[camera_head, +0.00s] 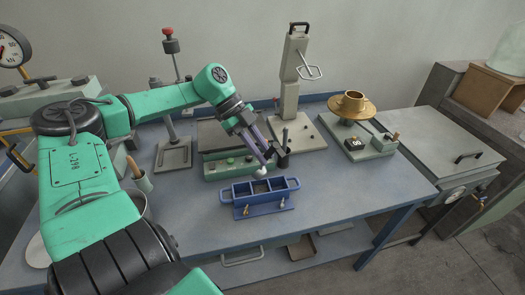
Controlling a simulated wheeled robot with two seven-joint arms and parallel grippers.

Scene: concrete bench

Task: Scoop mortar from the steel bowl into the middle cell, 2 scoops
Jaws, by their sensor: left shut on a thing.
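The blue three-cell mould (282,200) stands near the middle of the bench, its cells open upward; the middle cell lies between two dividers. My left gripper (271,153) is above and just behind the mould. It is shut on a scoop, whose dark upright handle (284,138) shows beside the fingers. A small pale lump (260,174) shows at the scoop's low end, above the mould's rear edge; whether it is mortar I cannot tell. The steel bowl (147,207) is mostly hidden behind my left arm. My right gripper is out of view.
A grey press stand (291,85) and a brass bowl on a flow table (352,105) are further back. A wooden-handled tool (140,178) stands left. The bench (350,185) is clear right of the mould.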

